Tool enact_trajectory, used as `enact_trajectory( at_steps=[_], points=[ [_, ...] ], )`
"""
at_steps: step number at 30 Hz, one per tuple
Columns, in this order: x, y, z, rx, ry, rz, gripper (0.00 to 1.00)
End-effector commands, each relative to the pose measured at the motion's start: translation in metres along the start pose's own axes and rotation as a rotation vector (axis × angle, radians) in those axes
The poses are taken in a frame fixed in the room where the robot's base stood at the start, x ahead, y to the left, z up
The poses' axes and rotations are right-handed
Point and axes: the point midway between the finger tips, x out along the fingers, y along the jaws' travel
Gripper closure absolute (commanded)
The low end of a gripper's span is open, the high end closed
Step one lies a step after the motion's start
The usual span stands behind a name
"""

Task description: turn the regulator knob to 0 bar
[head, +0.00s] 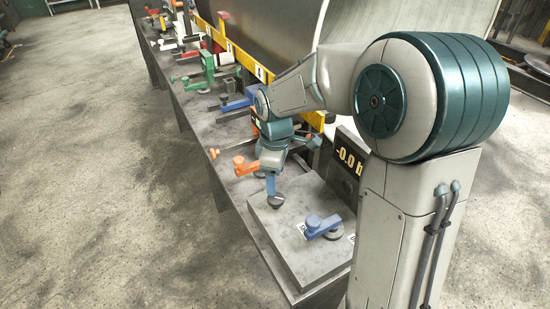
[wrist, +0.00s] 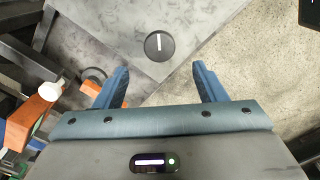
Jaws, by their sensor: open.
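The regulator knob (head: 276,201) is a small dark round knob on a grey plate (head: 282,236). In the wrist view the knob (wrist: 159,46) has a white line pointing nearly straight up. My gripper (head: 271,188) is above the knob in the head view, with its fingers pointing down. In the wrist view my gripper's blue fingers (wrist: 160,66) are spread, with nothing between them. The knob lies just beyond the fingertips, centred between them. I cannot tell the exact height gap. A dark display (head: 348,165) reads "-0.0 b", with its right part cut off by my arm.
A blue lever (head: 322,226) sits on the same plate, right of the knob. An orange clamp (head: 243,166) stands left of my gripper; orange parts also show in the wrist view (wrist: 30,115). More clamps line the long bench behind. The floor at left is open.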

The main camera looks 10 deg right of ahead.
Motion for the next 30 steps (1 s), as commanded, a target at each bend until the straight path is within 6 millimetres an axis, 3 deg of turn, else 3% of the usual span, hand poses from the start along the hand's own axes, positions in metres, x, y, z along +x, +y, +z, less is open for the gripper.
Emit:
enact_trajectory(
  at_steps=[3,10,30],
  points=[
    [-0.027,0.001,-0.001,0.001,0.003,0.005,0.36],
    [-0.056,0.0,0.0,-0.001,0.0,0.001,0.36],
    [-0.064,-0.004,0.005,0.031,-0.002,0.01,0.36]
  ],
)
